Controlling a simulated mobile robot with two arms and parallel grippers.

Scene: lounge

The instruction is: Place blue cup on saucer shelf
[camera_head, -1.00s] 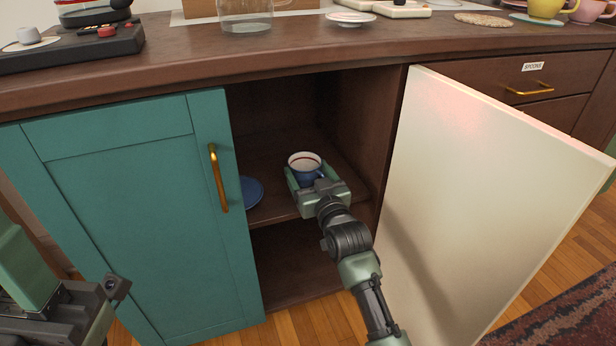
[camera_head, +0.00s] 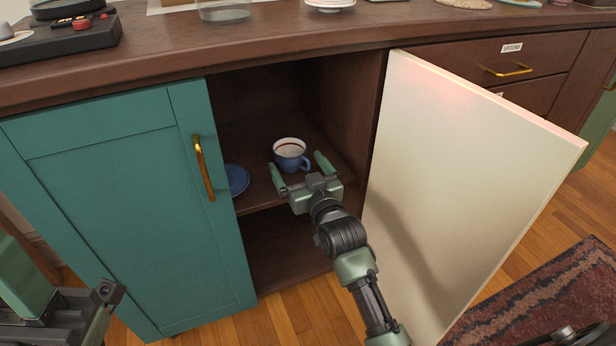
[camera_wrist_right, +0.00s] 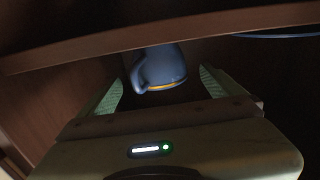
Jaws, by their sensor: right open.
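The blue cup (camera_head: 291,156), white inside with a dark reddish ring, stands upright on the cabinet's middle shelf (camera_head: 262,193). A blue saucer (camera_head: 236,180) lies on the same shelf to its left, partly hidden by the teal door. My right gripper (camera_head: 298,171) is open just in front of the cup, its fingertips pointing at it and apart from it. In the right wrist view the cup (camera_wrist_right: 160,68) shows beyond and between the open fingers (camera_wrist_right: 160,92). Of my left arm, a part shows at the lower left; its fingers are not visible.
The closed teal door (camera_head: 125,210) borders the opening on the left. The open cream door (camera_head: 465,190) stands out on the right, close to my right arm. The countertop (camera_head: 270,48) overhangs the opening. The lower compartment (camera_head: 285,240) looks empty.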

